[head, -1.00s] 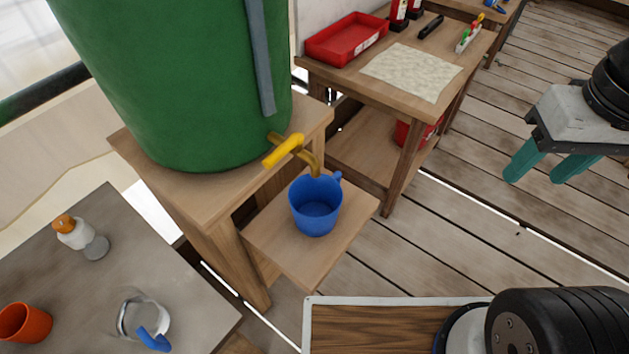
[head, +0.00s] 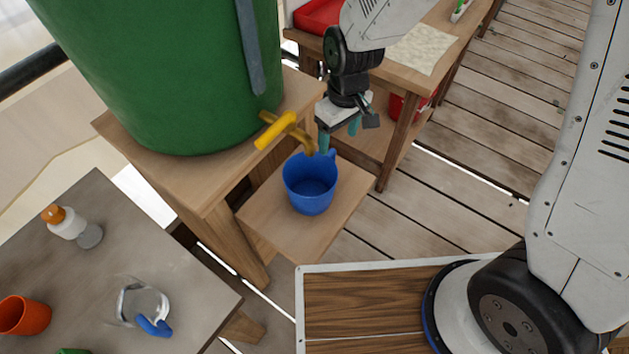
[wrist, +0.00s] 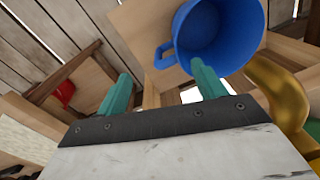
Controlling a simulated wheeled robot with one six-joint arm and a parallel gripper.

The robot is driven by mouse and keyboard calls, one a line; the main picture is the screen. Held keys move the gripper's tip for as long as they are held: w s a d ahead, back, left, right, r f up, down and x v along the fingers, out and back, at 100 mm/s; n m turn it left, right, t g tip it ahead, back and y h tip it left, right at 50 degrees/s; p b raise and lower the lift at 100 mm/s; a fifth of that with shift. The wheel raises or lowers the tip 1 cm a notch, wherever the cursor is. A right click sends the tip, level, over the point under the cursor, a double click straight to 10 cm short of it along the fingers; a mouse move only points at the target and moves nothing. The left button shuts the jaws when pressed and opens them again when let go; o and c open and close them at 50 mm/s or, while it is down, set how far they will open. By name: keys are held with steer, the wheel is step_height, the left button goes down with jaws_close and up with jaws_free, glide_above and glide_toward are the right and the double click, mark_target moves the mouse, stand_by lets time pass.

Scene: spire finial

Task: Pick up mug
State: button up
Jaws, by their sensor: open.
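A blue mug (head: 311,190) stands upright on a small wooden shelf (head: 268,228) below the tap of the green barrel. In the wrist view the mug (wrist: 228,68) is at the upper right, with its handle (wrist: 165,56) pointing left. My gripper (head: 339,142) is open, with teal fingers pointing down, just behind and right of the mug near its handle side. In the wrist view my gripper's two fingers (wrist: 160,88) are apart with nothing between them. The right finger overlaps the mug's near edge in that picture; I cannot tell whether they touch.
The brass tap (head: 301,138) with a yellow handle (head: 275,131) juts from the green barrel (head: 165,75) close to my gripper. A grey table (head: 90,270) at left holds an orange cup (head: 22,316), a bottle (head: 68,225) and a glass jug (head: 143,305).

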mark_target(327, 164)
steer(key=shift+n, duration=0.3)
steer(key=f, duration=0.3)
steer(key=a+f, duration=0.1)
steer(key=f, duration=0.3)
steer(key=a+f, duration=0.1)
steer(key=f, duration=0.3)
steer(key=shift+a, duration=0.1)
steer(key=c, duration=1.3)
